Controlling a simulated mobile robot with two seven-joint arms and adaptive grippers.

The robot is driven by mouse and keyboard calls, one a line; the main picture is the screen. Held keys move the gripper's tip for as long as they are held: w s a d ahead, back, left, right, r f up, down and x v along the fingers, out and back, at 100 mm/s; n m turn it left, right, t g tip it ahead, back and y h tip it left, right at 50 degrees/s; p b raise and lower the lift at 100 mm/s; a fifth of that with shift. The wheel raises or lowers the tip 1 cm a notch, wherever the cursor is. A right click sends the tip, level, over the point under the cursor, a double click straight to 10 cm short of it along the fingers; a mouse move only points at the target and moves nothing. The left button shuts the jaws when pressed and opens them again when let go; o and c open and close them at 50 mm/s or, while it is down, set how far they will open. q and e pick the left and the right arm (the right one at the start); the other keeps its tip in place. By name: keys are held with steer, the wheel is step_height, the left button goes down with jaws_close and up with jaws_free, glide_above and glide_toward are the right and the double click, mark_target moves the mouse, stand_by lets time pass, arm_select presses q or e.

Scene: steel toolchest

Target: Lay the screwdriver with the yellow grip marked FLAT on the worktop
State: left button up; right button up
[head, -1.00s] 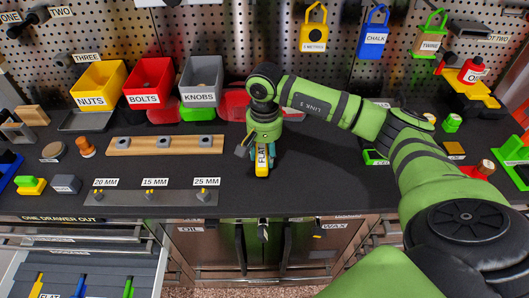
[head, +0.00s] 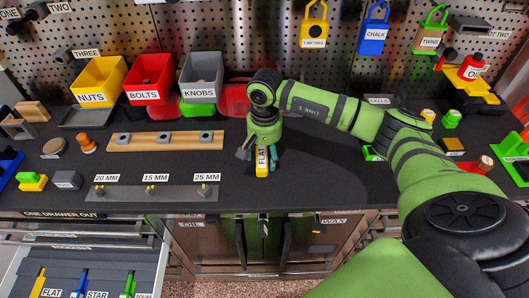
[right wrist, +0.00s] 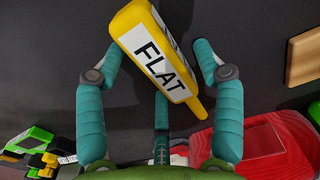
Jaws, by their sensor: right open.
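The screwdriver with the yellow grip marked FLAT (head: 262,161) appears to lie on the dark worktop (head: 330,180), near its front edge. Its grip points toward the front; its far part is hidden under my right gripper. My right gripper (head: 264,154) is above it, open, with its teal fingers spread on both sides of the grip. In the right wrist view the yellow grip (right wrist: 155,52) shows between the open fingers (right wrist: 160,75), with a gap on each side. My left gripper is not in view.
Bins marked NUTS (head: 97,82), BOLTS (head: 150,80) and KNOBS (head: 201,78) stand at the back left. A wooden strip (head: 165,141) and a grey strip (head: 150,193) lie left of the gripper. An open drawer (head: 110,262) at lower left holds yellow, blue and green handles.

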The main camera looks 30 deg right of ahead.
mark_target(265, 153)
steer(key=shift+r, duration=0.25)
step_height(265, 153, up, 12)
steer(key=b, duration=0.4)
steer(key=shift+f, duration=0.1)
